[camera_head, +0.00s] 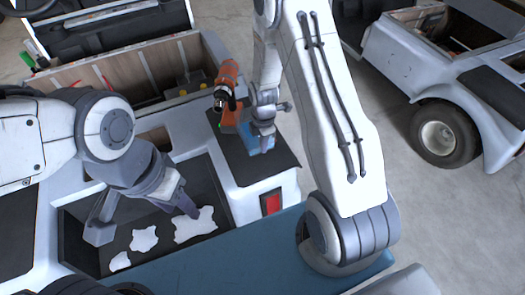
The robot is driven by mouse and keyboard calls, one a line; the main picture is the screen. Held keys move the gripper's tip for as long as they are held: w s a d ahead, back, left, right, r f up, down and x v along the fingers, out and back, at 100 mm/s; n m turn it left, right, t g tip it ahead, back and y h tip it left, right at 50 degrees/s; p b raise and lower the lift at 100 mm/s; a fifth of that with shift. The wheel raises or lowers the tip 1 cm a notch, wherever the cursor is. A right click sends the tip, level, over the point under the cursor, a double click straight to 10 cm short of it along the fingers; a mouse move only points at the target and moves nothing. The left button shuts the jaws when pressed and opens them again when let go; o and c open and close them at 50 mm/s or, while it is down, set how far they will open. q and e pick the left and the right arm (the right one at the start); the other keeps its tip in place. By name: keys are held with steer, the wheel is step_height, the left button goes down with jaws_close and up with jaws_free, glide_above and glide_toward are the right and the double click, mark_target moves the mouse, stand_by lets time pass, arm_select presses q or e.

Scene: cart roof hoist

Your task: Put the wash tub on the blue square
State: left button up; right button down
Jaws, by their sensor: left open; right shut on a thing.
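I cannot make out a wash tub in this view. A flat teal-blue surface (240,258) runs along the bottom; I cannot tell whether it is the blue square. The gripper partly hides the drill's handle. My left gripper (141,217) is open and empty, its fingers apart over a dark recessed tray (70,232).
Several white ragged pieces (195,226) lie in the dark tray. A wood-lined cart bed (130,75) stands behind, with a yellow-grey object (190,84) inside. A red light (271,202) is on the corner. Another white vehicle (480,85) stands at right, with bare floor between.

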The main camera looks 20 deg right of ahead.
steer(key=shift+w+f, duration=0.15)
steer(key=shift+f, duration=1.85)
steer(key=shift+f, duration=0.25)
steer(key=c, duration=1)
jaws_free()
steer(key=shift+r, duration=0.1)
